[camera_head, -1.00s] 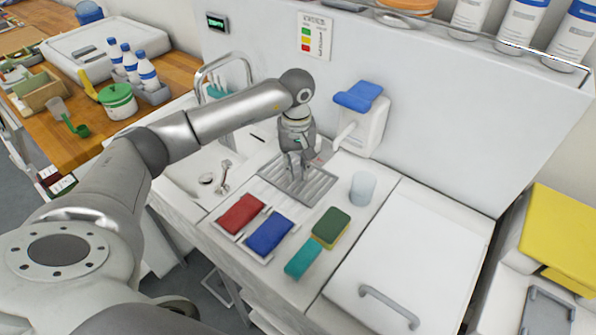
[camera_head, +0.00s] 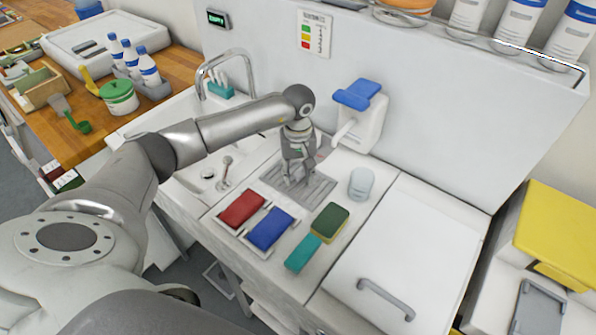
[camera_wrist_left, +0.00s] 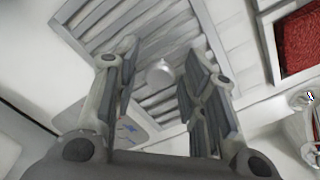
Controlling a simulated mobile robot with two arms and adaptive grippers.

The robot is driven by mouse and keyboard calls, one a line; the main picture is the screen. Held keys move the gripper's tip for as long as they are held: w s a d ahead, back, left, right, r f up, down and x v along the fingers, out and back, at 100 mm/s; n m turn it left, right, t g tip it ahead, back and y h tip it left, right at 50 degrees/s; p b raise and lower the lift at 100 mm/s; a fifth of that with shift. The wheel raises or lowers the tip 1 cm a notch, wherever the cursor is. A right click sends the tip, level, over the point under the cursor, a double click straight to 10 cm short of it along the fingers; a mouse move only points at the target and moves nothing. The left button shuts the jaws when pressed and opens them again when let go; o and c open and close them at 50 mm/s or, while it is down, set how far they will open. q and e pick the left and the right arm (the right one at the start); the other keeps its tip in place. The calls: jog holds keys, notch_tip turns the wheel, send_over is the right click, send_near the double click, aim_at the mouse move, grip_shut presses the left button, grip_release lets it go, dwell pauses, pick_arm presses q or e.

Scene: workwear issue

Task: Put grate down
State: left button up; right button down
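The grey slatted grate (camera_head: 318,190) lies flat at counter level, behind the red and blue cloths. Its slats and a small round knob (camera_wrist_left: 160,72) show in the left wrist view. My left gripper (camera_head: 295,178) points down over the grate, hiding part of it. In the wrist view its two fingers (camera_wrist_left: 158,95) are apart, one on each side of the knob, with visible gaps. Whether the grate is fully seated all round is too small to tell. My right gripper is not in view.
A red cloth (camera_head: 242,207) and a blue cloth (camera_head: 270,229) lie in front of the grate. A green sponge (camera_head: 331,220), a teal block (camera_head: 303,253) and a clear cup (camera_head: 361,184) are to the right. The sink tap (camera_head: 222,62) is behind left, a blue-topped dispenser (camera_head: 358,95) behind right.

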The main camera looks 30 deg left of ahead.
aim_at(298, 173)
pick_arm(q)
jog(key=shift+r, duration=0.35)
notch_tip(298, 173, up, 12)
jog(key=b, duration=0.3)
jog(key=shift+f+b, duration=0.15)
jog(key=shift+b, duration=0.25)
